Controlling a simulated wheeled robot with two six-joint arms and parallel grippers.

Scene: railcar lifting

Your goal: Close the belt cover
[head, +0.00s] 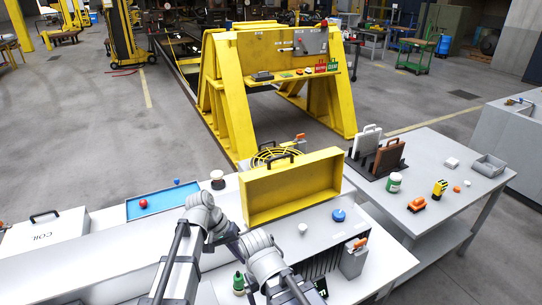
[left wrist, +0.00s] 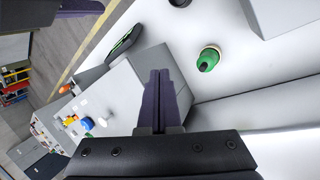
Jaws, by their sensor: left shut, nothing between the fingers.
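The belt cover (head: 292,187) is a yellow shallow box-shaped lid with a black handle on its upper edge. In the head view it stands open, upright at the back of a low grey-white housing (head: 325,225). My left gripper (left wrist: 160,75) shows in the left wrist view, shut and empty, with dark purple fingers over a pale box surface; I cannot tell if it touches it. In the head view my arm links stand left of and in front of the cover, and the fingers are hidden. A dark purple-edged part at the wrist view's top left looks like my right gripper (left wrist: 82,8).
A green-capped bottle (head: 238,282) stands near the front. A white knob (head: 303,228), a blue knob (head: 338,215) and an orange-topped grey box (head: 353,257) sit by the housing. A blue tray (head: 163,203) lies left. A side table (head: 440,215) holds loose items.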

